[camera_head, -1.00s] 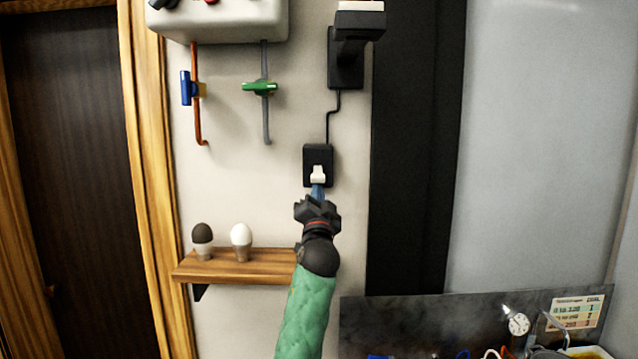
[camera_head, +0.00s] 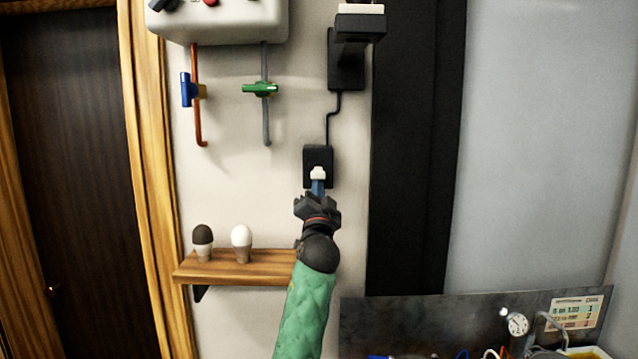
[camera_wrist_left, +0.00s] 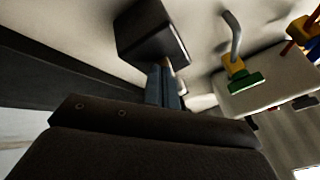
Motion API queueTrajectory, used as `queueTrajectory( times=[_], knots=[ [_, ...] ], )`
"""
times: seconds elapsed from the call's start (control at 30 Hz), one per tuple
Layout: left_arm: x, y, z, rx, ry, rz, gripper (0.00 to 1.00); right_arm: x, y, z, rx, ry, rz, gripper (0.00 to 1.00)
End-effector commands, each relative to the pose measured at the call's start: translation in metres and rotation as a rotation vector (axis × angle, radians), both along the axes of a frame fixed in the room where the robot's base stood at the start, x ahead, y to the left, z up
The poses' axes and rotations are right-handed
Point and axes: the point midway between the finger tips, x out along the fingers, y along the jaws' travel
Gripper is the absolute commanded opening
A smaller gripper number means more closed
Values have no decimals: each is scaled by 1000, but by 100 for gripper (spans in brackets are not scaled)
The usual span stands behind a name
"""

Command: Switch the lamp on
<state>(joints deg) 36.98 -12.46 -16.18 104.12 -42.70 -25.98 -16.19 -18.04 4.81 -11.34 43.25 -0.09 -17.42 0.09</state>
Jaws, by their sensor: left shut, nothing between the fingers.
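The lamp (camera_head: 346,62) is a black wall fixture at the top, with a black cord running down to a black switch box (camera_head: 310,160) that has a white toggle (camera_head: 318,173). My left gripper (camera_head: 318,188) is shut and empty, with its blue-grey fingertips right at the toggle's lower end. In the left wrist view the shut fingers (camera_wrist_left: 162,85) reach up to the dark switch box (camera_wrist_left: 150,35). Whether they touch the toggle I cannot tell. The toggle is mostly hidden there. My right gripper is not in view.
A wooden shelf (camera_head: 225,281) left of my arm holds a dark bulb (camera_head: 202,236) and a white bulb (camera_head: 241,237). Pipes with a blue valve (camera_head: 186,90) and a green valve (camera_head: 260,88) hang upper left. A cluttered bench lies lower right.

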Motion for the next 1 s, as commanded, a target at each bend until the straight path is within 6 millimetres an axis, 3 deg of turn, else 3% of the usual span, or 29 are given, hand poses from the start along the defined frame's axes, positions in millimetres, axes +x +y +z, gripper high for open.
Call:
queueTrajectory(
  times=[0.47,1.0],
  knots=[
    [0,0,13,0,0,0,0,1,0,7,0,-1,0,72],
    [-15,0,5,-1,0,-1,0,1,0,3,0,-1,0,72]
  ],
)
